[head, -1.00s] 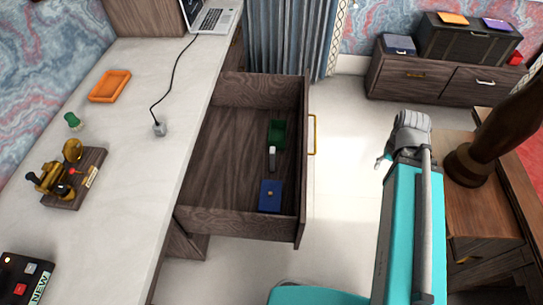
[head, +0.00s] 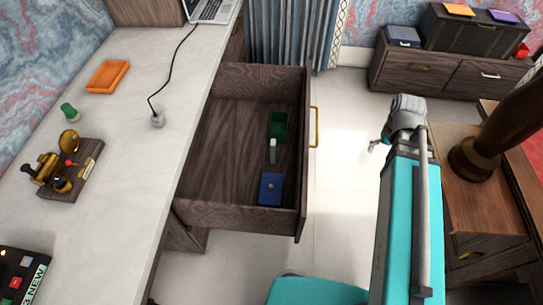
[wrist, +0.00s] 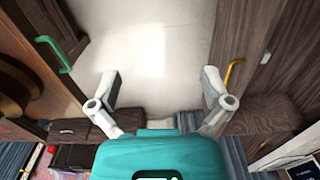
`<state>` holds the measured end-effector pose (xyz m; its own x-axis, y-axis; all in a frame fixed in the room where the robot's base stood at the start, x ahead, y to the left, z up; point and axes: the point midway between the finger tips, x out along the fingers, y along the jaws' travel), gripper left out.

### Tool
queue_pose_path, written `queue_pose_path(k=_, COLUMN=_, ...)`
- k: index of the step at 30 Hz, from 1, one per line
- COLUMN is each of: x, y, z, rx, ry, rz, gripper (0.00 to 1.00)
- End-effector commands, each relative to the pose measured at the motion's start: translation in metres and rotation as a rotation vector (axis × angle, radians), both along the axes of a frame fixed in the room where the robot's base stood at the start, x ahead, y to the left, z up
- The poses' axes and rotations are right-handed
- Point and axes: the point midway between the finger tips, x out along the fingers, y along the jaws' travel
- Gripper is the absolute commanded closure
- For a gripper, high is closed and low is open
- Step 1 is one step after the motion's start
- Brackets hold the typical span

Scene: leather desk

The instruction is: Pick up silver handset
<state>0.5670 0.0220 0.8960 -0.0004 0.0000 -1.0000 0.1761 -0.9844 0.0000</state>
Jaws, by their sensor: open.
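A small silver-grey upright object (head: 272,151), which looks like the silver handset, is in the open drawer (head: 225,150). It sits between a green box (head: 277,127) and a blue box (head: 270,188). My gripper (head: 376,147) is outside the drawer, to its right and above the floor, pointing left in the head view. In the wrist view my gripper (wrist: 161,83) has its two fingers wide apart with only pale floor between them. The handset does not show in the wrist view.
The drawer's front panel with a yellow handle (head: 314,127) stands between my gripper and the handset. A white desk (head: 120,180) is on the left. A wooden cabinet (head: 490,210) is close on the right. Bare floor (head: 345,130) lies between.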

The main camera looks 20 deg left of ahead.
Motion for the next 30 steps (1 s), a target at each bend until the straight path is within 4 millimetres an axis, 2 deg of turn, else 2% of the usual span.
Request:
queue_pose_path(k=1, x=0.015, y=0.012, z=-0.013, rx=0.0, ry=0.0, rz=0.058, gripper=0.0)
queue_pose_path(k=5, x=0.044, y=0.049, z=-0.034, rx=0.0, ry=0.0, rz=0.245, gripper=0.0)
queue_pose_path(k=8, x=0.066, y=0.084, z=-0.051, rx=0.0, ry=0.0, rz=0.41, gripper=0.0)
queue_pose_path(k=15, x=0.109, y=0.178, z=-0.091, rx=0.001, ry=-0.001, rz=0.813, gripper=0.0)
queue_pose_path(k=24, x=0.141, y=0.309, z=-0.139, rx=0.001, ry=-0.001, rz=1.305, gripper=0.0)
queue_pose_path(k=27, x=0.144, y=0.346, z=-0.151, rx=0.001, ry=-0.001, rz=1.44, gripper=0.0)
queue_pose_path(k=30, x=0.145, y=0.375, z=-0.159, rx=0.001, ry=-0.001, rz=1.545, gripper=0.0)
